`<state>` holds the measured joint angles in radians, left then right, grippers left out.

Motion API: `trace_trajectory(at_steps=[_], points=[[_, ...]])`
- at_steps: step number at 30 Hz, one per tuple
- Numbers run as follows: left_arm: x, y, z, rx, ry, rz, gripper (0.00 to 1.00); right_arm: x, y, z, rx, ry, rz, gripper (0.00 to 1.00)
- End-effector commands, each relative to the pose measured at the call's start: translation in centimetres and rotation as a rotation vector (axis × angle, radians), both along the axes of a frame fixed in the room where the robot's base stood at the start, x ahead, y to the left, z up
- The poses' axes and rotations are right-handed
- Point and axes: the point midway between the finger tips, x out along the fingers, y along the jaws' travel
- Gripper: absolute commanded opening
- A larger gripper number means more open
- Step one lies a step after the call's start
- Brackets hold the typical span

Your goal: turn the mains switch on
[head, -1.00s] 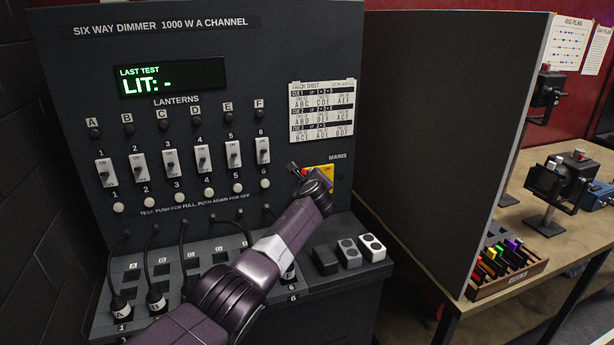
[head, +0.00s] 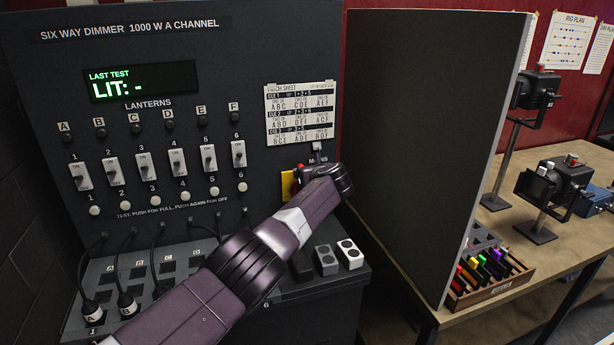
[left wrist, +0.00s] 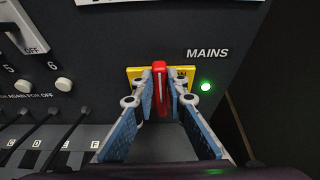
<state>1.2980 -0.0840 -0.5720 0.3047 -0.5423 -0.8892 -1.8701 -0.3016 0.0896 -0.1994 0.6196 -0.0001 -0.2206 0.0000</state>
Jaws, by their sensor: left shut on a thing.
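The mains switch has a yellow plate (head: 288,184) on the lower right of the dimmer panel, partly hidden by my arm in the head view. In the left wrist view its red lever (left wrist: 160,88) stands upright in front of the yellow plate (left wrist: 182,73). My left gripper (left wrist: 161,101) is shut on the red lever, with a finger on each side of it. A green lamp (left wrist: 206,87) glows below the MAINS label, to the right of the plate. In the head view the left gripper (head: 309,160) is at the switch. My right gripper is not in view.
The panel carries a row of white rocker switches (head: 145,166) and a display (head: 145,82) reading "LIT: -". Plugs and cables sit on the sloping shelf below. Small two-button blocks (head: 349,256) lie on its right. A dark partition (head: 430,150) stands close to the right.

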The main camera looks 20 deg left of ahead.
Motion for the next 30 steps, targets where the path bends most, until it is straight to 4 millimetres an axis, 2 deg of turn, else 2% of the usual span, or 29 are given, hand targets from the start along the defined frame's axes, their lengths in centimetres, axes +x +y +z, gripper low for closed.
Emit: trace_trajectory(at_steps=[1, 20, 21, 25, 30], points=[[-0.1, 0.2, -0.5, 0.004, 0.014, 0.003, 0.0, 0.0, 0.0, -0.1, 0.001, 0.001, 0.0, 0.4], [-0.2, 0.5, -0.7, 0.029, 0.033, 0.002, 0.0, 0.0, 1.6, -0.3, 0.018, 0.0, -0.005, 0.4], [-0.2, 0.5, -0.7, 0.029, 0.033, 0.002, 0.15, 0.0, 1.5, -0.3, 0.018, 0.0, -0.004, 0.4], [-0.1, 0.5, -0.5, 0.029, 0.031, 0.001, 0.29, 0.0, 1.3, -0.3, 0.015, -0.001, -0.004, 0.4], [-0.1, 0.6, -0.3, 0.03, 0.028, 0.002, 0.3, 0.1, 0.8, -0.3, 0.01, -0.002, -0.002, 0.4]])
